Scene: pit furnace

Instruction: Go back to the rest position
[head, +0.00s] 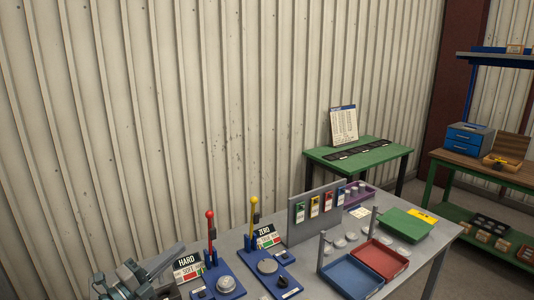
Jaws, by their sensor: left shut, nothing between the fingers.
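The rest of my left arm is mostly cut off by the picture's bottom edge. My right gripper is not in view.
Beside it stands a yellow-knobbed stand (254,214) with a ZERO sign (266,238). Farther right are a grey tag panel (300,222), a blue tray (347,281), a red tray (380,258) and a green tray (405,224). A corrugated wall (180,110) rises behind.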

